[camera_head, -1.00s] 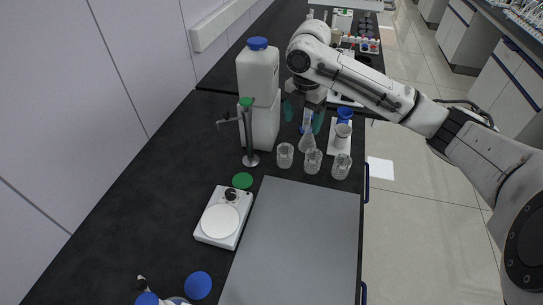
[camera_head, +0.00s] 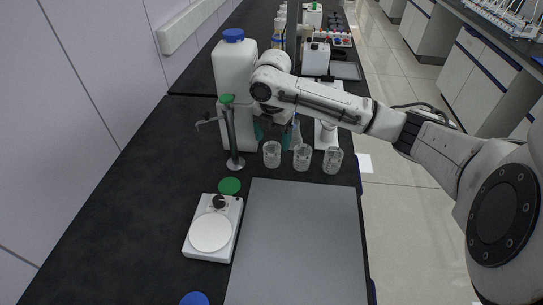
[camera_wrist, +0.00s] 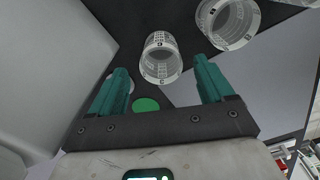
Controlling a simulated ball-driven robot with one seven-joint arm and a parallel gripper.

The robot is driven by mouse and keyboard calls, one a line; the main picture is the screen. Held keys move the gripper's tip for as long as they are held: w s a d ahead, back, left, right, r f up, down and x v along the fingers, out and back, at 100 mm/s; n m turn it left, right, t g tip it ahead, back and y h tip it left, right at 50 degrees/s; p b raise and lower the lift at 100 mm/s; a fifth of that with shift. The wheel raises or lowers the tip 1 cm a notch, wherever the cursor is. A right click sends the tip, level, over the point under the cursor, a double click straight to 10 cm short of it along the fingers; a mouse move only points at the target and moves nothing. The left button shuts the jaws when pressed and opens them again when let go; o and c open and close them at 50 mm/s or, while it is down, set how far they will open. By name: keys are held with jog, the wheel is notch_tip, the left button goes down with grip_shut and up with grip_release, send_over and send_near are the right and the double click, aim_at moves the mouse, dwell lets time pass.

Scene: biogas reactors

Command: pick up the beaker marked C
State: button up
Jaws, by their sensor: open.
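Three clear glass beakers stand in a row at the back edge of the grey mat. The beaker marked C (camera_wrist: 161,58) shows in the wrist view, its letter facing the camera. It appears to be the leftmost beaker (camera_head: 272,154) in the head view. My gripper (camera_head: 272,132) is open and empty, behind that leftmost beaker. In the wrist view, the teal fingers of my gripper (camera_wrist: 160,66) lie on either side of the C beaker in the picture, with visible gaps. Contact is not visible. A second beaker (camera_wrist: 228,22) stands to its right.
A metal stand (camera_head: 234,150) and a white canister (camera_head: 235,70) are close on the left. A conical flask (camera_head: 297,136) is partly hidden behind the beakers. The grey mat (camera_head: 296,240) is clear; a white stirrer (camera_head: 212,230) sits left of it.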

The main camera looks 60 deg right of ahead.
aim_at(272, 155)
jog(key=shift+a+f+p, duration=0.15)
jog(key=shift+f+p, duration=0.35)
jog(key=shift+f, duration=2.4)
jog(key=shift+c, duration=0.5)
jog(key=c, duration=0.9)
jog(key=shift+r, duration=0.1)
jog(key=shift+c, duration=0.3)
